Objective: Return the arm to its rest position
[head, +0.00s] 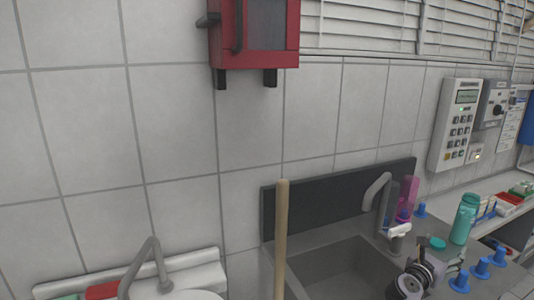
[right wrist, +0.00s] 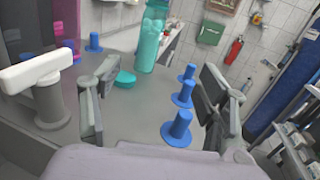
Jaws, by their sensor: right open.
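My right gripper (head: 449,260) is at the lower right of the head view, over the counter beside the sink. In the right wrist view its two fingers (right wrist: 158,85) stand wide apart with nothing between them that they grip. A teal bottle (head: 464,219) stands upright beyond the gripper, and it also shows in the right wrist view (right wrist: 152,38). A teal lid (head: 438,243) lies on the counter near it; it shows between the fingers in the right wrist view (right wrist: 126,77), apart from them. My left gripper is not in view.
A grey sink (head: 335,268) with a tap (head: 374,190) is left of the gripper. Blue pegs (head: 480,268) stand on the counter to its right. A wooden pole (head: 281,235) rises before the sink. A red box (head: 255,35) hangs on the tiled wall.

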